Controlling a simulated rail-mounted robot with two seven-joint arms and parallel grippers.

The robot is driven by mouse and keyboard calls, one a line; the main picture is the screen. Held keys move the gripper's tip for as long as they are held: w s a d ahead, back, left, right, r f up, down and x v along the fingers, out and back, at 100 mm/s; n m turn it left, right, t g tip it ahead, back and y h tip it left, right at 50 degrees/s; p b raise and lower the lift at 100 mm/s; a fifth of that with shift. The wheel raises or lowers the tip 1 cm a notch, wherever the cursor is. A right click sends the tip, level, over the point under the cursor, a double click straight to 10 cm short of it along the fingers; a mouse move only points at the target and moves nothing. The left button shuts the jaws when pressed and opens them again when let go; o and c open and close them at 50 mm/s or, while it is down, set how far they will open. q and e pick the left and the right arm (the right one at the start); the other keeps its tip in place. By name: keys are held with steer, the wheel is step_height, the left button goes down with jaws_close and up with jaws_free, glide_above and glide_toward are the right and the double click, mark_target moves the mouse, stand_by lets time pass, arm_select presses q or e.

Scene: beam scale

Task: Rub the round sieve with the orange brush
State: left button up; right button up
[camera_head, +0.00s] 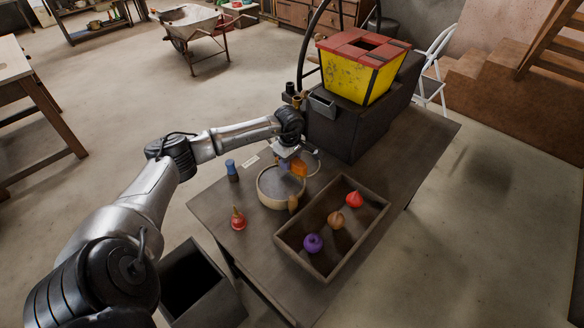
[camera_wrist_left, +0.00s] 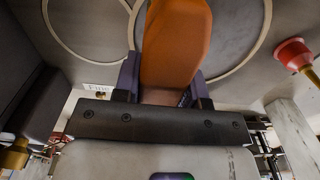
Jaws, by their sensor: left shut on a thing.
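The orange brush (camera_head: 299,168) is upright between the fingers of my left gripper (camera_head: 291,161), which is shut on it. In the left wrist view the brush (camera_wrist_left: 176,45) stands large between the two fingers of the gripper (camera_wrist_left: 164,88). The round sieve (camera_head: 260,191), with a pale rim and grey mesh, sits on the table just in front of the gripper. A second thin ring (camera_head: 319,163) shows behind the gripper. Two round rims show beyond the brush in the wrist view. I cannot tell whether the brush touches the sieve. My right gripper is out of view.
A dark tray (camera_head: 373,217) holding purple, tan and red pieces lies right of the sieve. A red bulb-shaped piece (camera_head: 238,220) and a dark blue one (camera_head: 232,172) stand to its left. A dark machine with a yellow hopper (camera_head: 355,77) stands behind.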

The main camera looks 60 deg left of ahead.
arm_select(q)
steer(key=shift+a+r+p, duration=0.2)
steer(key=shift+r+p, duration=0.25)
steer(key=shift+r, duration=0.55)
steer(key=shift+d+r+p, duration=0.1)
steer(key=shift+r+p, duration=0.4)
steer(key=shift+r, duration=0.2)
steer(key=shift+r+p, duration=0.6)
steer(key=shift+r, duration=0.55)
steer(key=shift+d, duration=0.1)
